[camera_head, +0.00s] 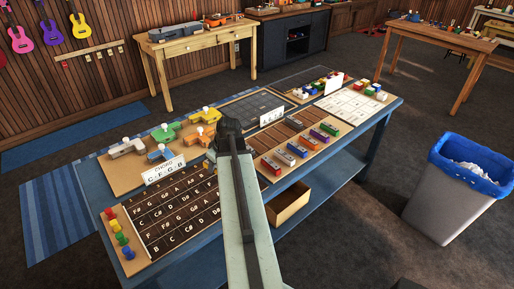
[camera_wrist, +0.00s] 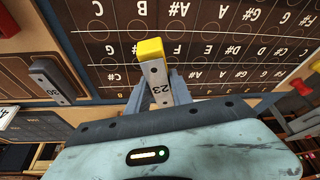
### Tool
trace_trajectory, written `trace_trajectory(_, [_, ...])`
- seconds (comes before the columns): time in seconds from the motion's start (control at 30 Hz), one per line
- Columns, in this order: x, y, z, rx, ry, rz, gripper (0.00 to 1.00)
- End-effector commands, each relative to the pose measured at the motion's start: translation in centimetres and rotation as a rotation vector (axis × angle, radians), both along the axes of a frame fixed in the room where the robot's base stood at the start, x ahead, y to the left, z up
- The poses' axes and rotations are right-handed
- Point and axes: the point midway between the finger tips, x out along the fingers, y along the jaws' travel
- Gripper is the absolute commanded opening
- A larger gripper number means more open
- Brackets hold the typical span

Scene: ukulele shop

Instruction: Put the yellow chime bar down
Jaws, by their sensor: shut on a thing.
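The yellow chime bar (camera_wrist: 152,50) is in my gripper (camera_wrist: 160,90) in the wrist view. It is a silver bar marked 23 with a yellow end, and the fingers are shut on its sides. Behind it in that view is the dark note board (camera_wrist: 222,48), a grid of note names, which appears upside down. I cannot tell the gap between bar and board. In the head view the note board (camera_head: 170,222) lies on the blue table (camera_head: 345,150), left of my arm.
A bar marked 30 (camera_wrist: 52,80) is left in the wrist view. Coloured pegs (camera_head: 119,238) line the note board's left side. A CHORD card (camera_head: 164,169) stands behind it. A bin (camera_head: 455,185) stands right.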

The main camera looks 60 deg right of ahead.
Motion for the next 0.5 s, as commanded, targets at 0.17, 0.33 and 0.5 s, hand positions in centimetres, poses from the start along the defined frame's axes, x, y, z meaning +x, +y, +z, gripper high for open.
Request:
trace_trajectory(0.17, [0.6,-6.0,1.4,0.0,0.0,-0.056,0.0])
trace_trajectory(0.33, [0.5,-15.5,3.2,-0.001,0.0,-0.145,0.0])
trace_trajectory(0.5, [-0.9,-24.1,4.7,0.0,0.0,-0.226,0.0])
